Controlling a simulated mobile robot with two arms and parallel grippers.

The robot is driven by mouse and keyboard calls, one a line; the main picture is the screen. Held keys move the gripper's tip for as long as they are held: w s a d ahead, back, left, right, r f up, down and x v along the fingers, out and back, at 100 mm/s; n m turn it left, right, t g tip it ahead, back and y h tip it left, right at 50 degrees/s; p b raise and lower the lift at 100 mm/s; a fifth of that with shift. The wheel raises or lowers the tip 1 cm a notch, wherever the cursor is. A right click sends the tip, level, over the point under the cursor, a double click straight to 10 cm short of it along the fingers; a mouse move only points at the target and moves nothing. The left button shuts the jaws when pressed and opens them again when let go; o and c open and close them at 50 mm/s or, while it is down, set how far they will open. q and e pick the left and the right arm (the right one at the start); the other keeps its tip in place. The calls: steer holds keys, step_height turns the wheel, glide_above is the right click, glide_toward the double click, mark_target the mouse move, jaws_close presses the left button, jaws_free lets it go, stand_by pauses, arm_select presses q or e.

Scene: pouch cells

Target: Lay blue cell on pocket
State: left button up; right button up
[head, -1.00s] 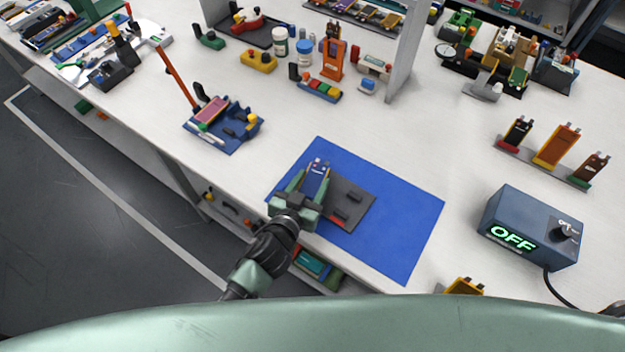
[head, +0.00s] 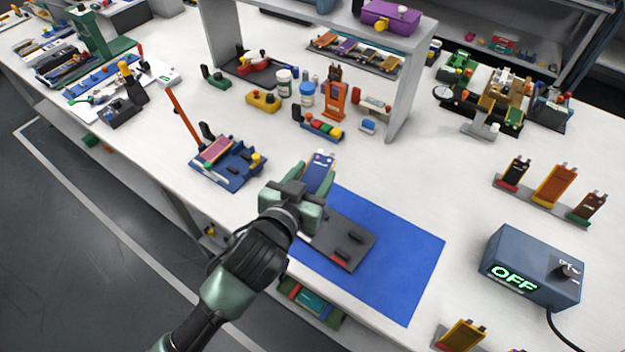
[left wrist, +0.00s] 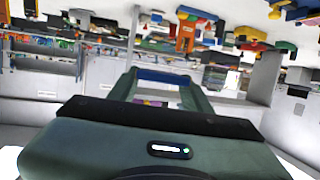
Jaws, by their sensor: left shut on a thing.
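My left gripper (head: 314,178) is shut on the blue cell (head: 320,171), which has two light metal tabs at its top end. It holds the cell tilted, tabs pointing away from me, and appears raised above the mat's far left part. In the left wrist view the blue cell (left wrist: 165,76) shows as a band between the fingers. A dark grey plate (head: 345,262) with black blocks and a red piece lies on the blue mat (head: 410,250); my gripper and wrist cover its left part. Whether the pocket is there I cannot tell. My right gripper is not in view.
A blue fixture (head: 222,172) with a pink cell and an orange lever stands left of my gripper. A control box (head: 530,268) reading OFF and a rack (head: 540,199) of cells stand to the right. The mat's right side is clear.

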arm_select(q)
steer(key=shift+r, duration=0.55)
steer(key=shift+w+a+r, duration=0.1)
steer(key=shift+a+r, duration=0.05)
steer(key=w+a+r+n+y, duration=0.1)
steer(key=a+r+n+y, duration=0.1)
steer(key=a+r, duration=0.6)
steer(key=w+a+r+n+t+y+b, duration=0.1)
steer(key=a+r+n+y, duration=0.2)
steer(key=a+r, duration=0.4)
steer(key=a+y, duration=0.1)
steer(key=a, duration=0.4)
steer(key=shift+a+r, duration=0.3)
steer(key=shift+r, duration=0.05)
steer(key=shift+w+d, duration=0.1)
steer(key=shift+w, duration=0.05)
